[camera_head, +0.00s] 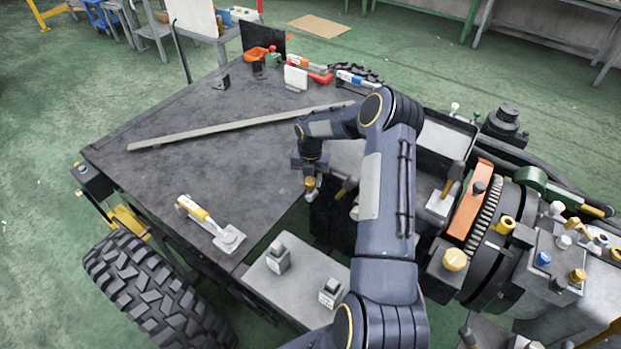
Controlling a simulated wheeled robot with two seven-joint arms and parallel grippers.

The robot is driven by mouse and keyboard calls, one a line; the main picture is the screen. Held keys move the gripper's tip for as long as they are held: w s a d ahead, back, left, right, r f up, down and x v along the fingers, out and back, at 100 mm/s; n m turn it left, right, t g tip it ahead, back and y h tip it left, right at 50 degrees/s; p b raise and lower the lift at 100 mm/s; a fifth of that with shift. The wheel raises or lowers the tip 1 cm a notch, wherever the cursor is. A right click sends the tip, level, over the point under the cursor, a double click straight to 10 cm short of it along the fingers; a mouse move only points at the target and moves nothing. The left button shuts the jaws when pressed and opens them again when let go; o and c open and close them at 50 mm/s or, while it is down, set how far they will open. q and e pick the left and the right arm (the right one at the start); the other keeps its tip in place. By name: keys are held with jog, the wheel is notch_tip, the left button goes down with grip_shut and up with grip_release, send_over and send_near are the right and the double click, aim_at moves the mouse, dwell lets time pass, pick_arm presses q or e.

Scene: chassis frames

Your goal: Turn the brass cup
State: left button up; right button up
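My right arm comes in from the bottom right and bends over to the table. My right gripper (311,170) points down near the table's right edge. A small brass cup-like piece (310,183) shows directly at its fingertips, above the dark gap between the table and the machinery. The fingers are too small to tell whether they are closed on it. Other brass-coloured pieces are a round cap (455,259) on a grey block and a cup-shaped part (505,224) beside the toothed ring. My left gripper is not in view.
The dark table (225,165) carries a long flat bar (235,127) and a yellow-handled tool (205,217). Tools and small boxes crowd its far edge. An orange block (469,200) and a toothed ring stand right of my arm. The table's middle is mostly clear.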

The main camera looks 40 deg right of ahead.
jog(key=shift+c, duration=0.4)
jog(key=shift+f+m+b, duration=0.15)
jog(key=shift+m+b, duration=0.55)
jog(key=shift+b, duration=0.2)
jog(key=m+b, duration=0.2)
jog(key=m, duration=0.1)
jog(key=shift+b, duration=0.4)
jog(key=m+b, duration=0.2)
jog(key=m, duration=0.1)
jog(key=shift+m, duration=0.3)
jog(key=shift+m+b, duration=0.6)
jog(key=shift+m, duration=0.7)
jog(key=shift+r, duration=0.2)
jog(key=o, duration=0.7)
